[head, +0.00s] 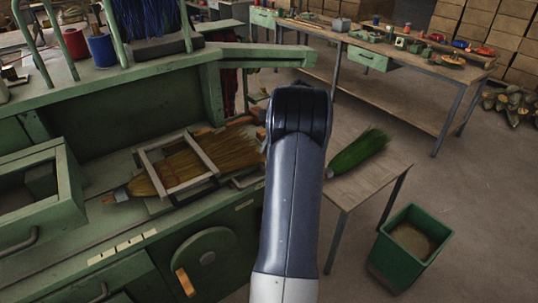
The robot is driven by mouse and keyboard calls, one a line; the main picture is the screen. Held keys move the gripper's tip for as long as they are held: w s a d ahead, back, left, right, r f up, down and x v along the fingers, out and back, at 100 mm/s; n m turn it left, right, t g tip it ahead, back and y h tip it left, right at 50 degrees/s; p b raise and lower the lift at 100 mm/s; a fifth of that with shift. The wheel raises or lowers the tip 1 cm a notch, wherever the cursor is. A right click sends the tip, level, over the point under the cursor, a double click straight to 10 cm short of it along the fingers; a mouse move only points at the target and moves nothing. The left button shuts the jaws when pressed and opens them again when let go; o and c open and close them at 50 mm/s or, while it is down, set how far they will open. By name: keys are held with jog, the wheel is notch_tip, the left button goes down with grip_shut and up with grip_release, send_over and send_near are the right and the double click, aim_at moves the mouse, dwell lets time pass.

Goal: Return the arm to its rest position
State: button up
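My arm rises through the middle of the head view, with its dark joint over the gap between the green machine bench and the small wooden table. My gripper does not show; it is out of the picture or hidden behind the arm. A straw broom head (228,152) lies on the green bench (120,240), under a light rectangular frame (203,158). A green-bristled broom head (358,150) lies on the small wooden table (372,176), just right of my arm.
A green bin (407,246) stands on the floor at the right. Red (75,44) and blue (102,50) spools stand on the bench's upper shelf. A long workbench (400,95) with tools stands behind. The floor at the lower right is clear around the bin.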

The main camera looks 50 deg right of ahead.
aim_at(253, 182)
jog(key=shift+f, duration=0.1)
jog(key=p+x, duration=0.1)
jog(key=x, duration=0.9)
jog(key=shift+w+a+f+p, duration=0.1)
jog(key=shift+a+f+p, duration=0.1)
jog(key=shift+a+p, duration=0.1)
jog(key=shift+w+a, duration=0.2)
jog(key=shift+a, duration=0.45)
